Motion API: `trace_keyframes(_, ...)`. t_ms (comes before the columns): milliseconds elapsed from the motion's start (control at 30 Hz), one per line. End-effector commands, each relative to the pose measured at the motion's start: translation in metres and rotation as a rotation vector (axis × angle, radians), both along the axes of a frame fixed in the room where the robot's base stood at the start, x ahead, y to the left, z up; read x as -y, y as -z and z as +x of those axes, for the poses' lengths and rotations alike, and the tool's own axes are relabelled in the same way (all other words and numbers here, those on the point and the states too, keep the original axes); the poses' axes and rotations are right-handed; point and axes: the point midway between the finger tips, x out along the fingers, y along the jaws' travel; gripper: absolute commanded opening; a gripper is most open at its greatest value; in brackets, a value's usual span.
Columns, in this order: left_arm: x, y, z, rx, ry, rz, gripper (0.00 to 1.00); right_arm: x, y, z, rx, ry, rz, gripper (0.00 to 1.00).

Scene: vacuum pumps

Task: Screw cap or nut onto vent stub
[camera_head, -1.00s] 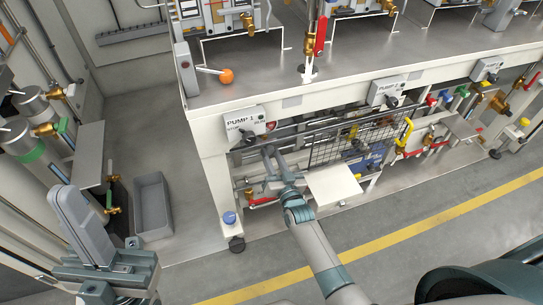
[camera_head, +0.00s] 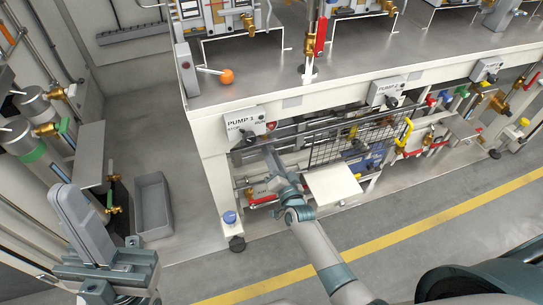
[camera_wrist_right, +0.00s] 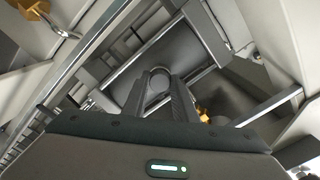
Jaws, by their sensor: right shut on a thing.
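My right gripper (camera_head: 270,157) reaches under the bench below the PUMP 1 panel (camera_head: 243,124). In the right wrist view its two dark fingers (camera_wrist_right: 159,88) are shut on a small round grey part with a light rim (camera_wrist_right: 160,71), which looks like the cap or nut. I cannot make this part out in the head view. I cannot pick out the vent stub for certain in either view.
A wire-mesh guard (camera_head: 325,151) and a white box (camera_head: 332,187) are just right of my right arm. A red-handled valve (camera_head: 263,200) sits low under the bench. A grey bin (camera_head: 153,205) stands on the floor at left. Brass fittings (camera_wrist_right: 30,8) show in the wrist view.

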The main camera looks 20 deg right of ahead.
Motion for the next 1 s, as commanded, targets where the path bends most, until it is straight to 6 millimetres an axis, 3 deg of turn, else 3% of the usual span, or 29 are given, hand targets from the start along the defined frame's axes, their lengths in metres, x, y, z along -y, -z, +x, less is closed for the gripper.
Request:
trace_keyframes(33, 0.0000, -0.0003, 0.0000, 0.000, 0.000, 0.000, 0.00, 0.0105, -0.0050, 0.0021, 0.012, 0.015, -0.005, 0.00)
trace_keyframes(200, 0.0000, 0.0002, 0.0000, 0.000, 0.000, 0.000, 0.00, 0.0107, -0.0043, 0.0019, 0.012, 0.014, 0.024, 0.00)
trace_keyframes(500, 0.0000, 0.0041, 0.0000, 0.000, 0.000, 0.000, 0.00, 0.0108, -0.0035, 0.0019, 0.001, 0.015, 0.290, 0.00)
trace_keyframes(700, 0.0000, 0.0037, 0.0000, 0.000, 0.000, 0.000, 0.00, 0.0108, -0.0032, 0.0016, 0.000, 0.015, 0.295, 0.00)
trace_keyframes(733, 0.0000, 0.0037, 0.0000, 0.000, 0.000, 0.000, 0.00, 0.0109, -0.0032, 0.0016, 0.000, 0.015, 0.295, 0.33)
trace_keyframes(800, 0.0000, 0.0037, 0.0000, 0.000, 0.000, 0.000, 0.00, 0.0102, -0.0025, 0.0014, -0.002, 0.014, 0.294, 0.47)
trace_keyframes(1000, 0.0000, 0.0039, -0.0001, 0.000, 0.000, 0.000, 0.00, 0.0065, -0.0011, 0.0008, -0.006, 0.009, 0.296, 0.47)
